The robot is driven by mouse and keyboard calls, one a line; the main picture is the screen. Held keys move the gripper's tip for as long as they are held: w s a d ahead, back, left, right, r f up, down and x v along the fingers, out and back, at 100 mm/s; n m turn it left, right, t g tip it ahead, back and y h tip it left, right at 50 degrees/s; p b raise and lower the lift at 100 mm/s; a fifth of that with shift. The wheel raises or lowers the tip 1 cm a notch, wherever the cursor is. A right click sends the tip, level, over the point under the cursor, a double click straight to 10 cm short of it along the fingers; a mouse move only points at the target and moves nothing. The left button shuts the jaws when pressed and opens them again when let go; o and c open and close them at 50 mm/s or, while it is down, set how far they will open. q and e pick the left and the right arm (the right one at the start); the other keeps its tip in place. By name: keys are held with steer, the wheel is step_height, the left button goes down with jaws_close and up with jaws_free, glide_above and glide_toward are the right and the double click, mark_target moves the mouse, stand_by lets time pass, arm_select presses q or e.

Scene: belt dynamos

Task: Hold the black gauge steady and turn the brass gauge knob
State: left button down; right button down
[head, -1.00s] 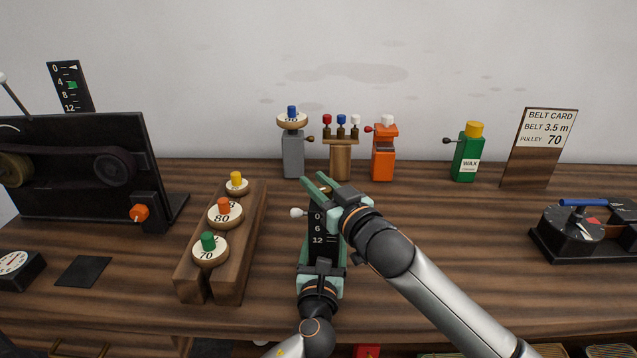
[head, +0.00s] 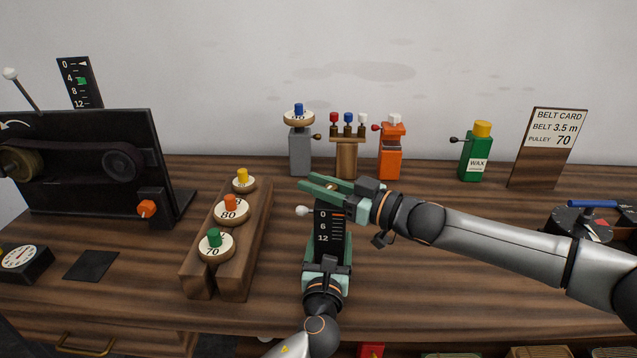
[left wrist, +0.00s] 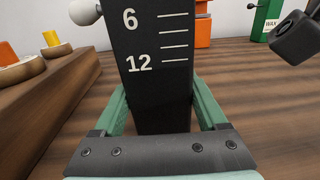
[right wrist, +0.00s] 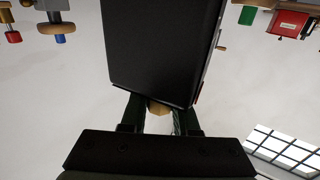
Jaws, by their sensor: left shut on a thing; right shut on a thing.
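The black gauge (head: 330,232) stands upright on the bench, its face marked 0, 6 and 12, with a white ball on its left side. It also fills the middle of the left wrist view (left wrist: 152,95). My left gripper (head: 328,252) is shut on the gauge's lower body, one finger on each side. My right gripper (head: 322,186) is shut at the gauge's top, its fingers pointing left. The brass knob (right wrist: 157,107) shows between those fingers in the right wrist view, beside the gauge's dark body. In the head view the knob is hidden by the right fingers.
A wooden rack (head: 207,282) with several numbered pulleys stands close on the left. Behind are a grey holder (head: 300,152), an orange one (head: 390,162) and a green wax bottle (head: 474,155). Bench space right of the gauge is clear under my right arm.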

arm_select(q)
steer(key=shift+s+d+f, duration=0.1)
steer(key=shift+d+f, duration=0.05)
steer(key=shift+f, duration=0.05)
arm_select(e)
steer(key=n+g, duration=0.1)
steer(key=g, duration=0.1)
steer(key=n+g+y, duration=0.1)
steer(key=n+g, duration=0.1)
steer(key=g, duration=0.1)
steer(key=s+n+g+y, duration=0.1)
steer(key=n+g, duration=0.1)
steer(key=g, duration=0.1)
steer(key=shift+s+a+r, duration=0.1)
steer(key=shift+a, duration=0.1)
steer(key=shift+d, duration=0.1)
steer(key=c, duration=0.7)
jaws_free()
steer(key=shift+o, duration=0.2)
steer(key=shift+d, duration=0.1)
steer(key=d, duration=1.1)
steer(key=shift+s+d, duration=0.4)
steer(key=shift+s, duration=0.05)
